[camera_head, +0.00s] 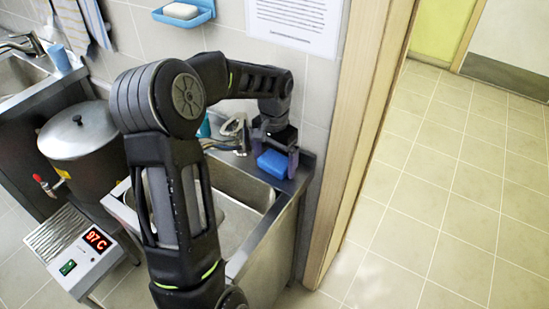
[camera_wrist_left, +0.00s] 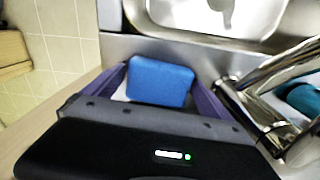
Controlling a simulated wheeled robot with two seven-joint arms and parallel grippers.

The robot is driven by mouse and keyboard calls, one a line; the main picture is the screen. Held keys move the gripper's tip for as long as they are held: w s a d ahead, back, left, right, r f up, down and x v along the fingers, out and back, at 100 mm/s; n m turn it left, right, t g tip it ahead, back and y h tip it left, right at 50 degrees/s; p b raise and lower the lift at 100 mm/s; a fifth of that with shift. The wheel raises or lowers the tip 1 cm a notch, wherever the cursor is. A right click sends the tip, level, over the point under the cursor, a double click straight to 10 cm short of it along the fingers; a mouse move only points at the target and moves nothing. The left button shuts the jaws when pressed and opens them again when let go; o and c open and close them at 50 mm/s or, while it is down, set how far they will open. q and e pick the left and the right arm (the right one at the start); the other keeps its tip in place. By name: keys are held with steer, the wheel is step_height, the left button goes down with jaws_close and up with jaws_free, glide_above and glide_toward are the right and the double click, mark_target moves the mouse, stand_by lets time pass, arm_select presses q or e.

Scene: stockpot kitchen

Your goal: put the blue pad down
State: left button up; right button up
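The blue pad (camera_head: 272,164) is a small rounded block at the right end of the metal sink counter (camera_head: 303,172), by the wall corner. My left gripper (camera_head: 276,158) reaches over the sink and points down at it. In the left wrist view the pad (camera_wrist_left: 160,82) sits between the two purplish fingers of the gripper (camera_wrist_left: 158,78), whose tips meet its two sides. The pad is over the counter strip beside the sink basin; I cannot tell whether its underside touches the counter. My right gripper is not in view.
The sink basin (camera_head: 238,188) lies left of the pad, with a metal faucet (camera_wrist_left: 270,85) beside the gripper in the wrist view. A wooden door frame (camera_head: 350,125) stands close on the right. A large lidded pot (camera_head: 88,150) and a 97 C display unit (camera_head: 90,250) are at left.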

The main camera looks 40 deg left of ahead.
mark_target(274, 161)
arm_select(q)
steer(key=shift+o, duration=0.2)
steer(key=shift+r, duration=0.15)
steer(key=shift+f, duration=0.2)
steer(key=shift+r, duration=0.1)
step_height(274, 161, up, 8)
steer(key=shift+f+b, duration=0.15)
steer(key=shift+b, duration=0.6)
